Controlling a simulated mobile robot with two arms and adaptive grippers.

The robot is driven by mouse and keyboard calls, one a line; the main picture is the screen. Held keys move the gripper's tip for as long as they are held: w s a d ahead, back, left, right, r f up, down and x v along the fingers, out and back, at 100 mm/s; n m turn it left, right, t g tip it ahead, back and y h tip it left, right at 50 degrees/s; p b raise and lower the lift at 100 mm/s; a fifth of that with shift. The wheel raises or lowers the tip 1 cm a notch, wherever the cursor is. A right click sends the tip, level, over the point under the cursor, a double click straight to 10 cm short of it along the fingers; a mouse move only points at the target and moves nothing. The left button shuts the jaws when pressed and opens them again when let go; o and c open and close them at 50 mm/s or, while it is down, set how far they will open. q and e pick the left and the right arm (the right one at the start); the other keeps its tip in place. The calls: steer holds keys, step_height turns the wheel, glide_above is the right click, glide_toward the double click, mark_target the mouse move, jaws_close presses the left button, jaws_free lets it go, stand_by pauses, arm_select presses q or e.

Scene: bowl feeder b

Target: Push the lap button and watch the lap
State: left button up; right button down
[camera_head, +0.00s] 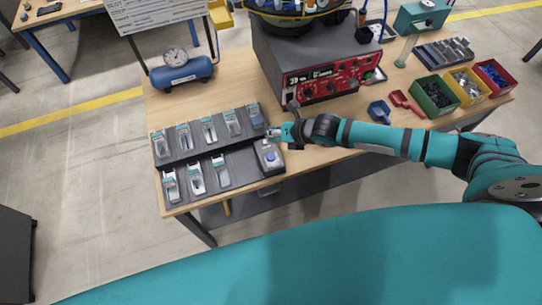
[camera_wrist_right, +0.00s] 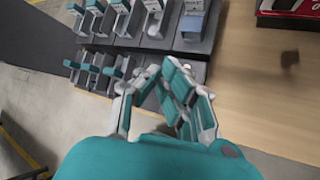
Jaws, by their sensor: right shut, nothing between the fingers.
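A small grey box with a blue round button (camera_head: 270,156) sits at the right end of the front row of a dark rack, in the head view. My right gripper (camera_head: 272,132) is shut and empty, just behind and above this box. Its fingers (camera_wrist_right: 160,72) also show in the wrist view, where they cover the place of the box, so I cannot make out the button there. Whether the fingertips touch anything is not clear. No label reading "lap" can be read. My left gripper is not in view.
The dark rack (camera_head: 188,152) holds several grey-and-teal holders in two rows. Behind the gripper stands a bowl feeder with a red control panel (camera_head: 325,83). A blue air tank with a gauge (camera_head: 182,74), scoops (camera_head: 379,111) and part bins (camera_head: 436,96) stand on the wooden table (camera_head: 235,75).

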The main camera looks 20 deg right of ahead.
steer(key=b, duration=0.6)
glide_above(272, 155)
step_height(272, 155, down, 8)
steer(key=shift+d+r, duration=0.1)
steer(key=shift+r, duration=0.05)
steer(key=shift+f+b, duration=0.35)
steer(key=shift+f, duration=0.05)
stand_by(0.6)
steer(key=shift+f, duration=0.4)
steer(key=shift+f+b, duration=0.5)
steer(key=shift+b, duration=0.1)
stand_by(0.4)
steer(key=shift+s+r, duration=0.1)
steer(key=shift+r+p, duration=0.8)
steer(key=shift+p, duration=0.05)
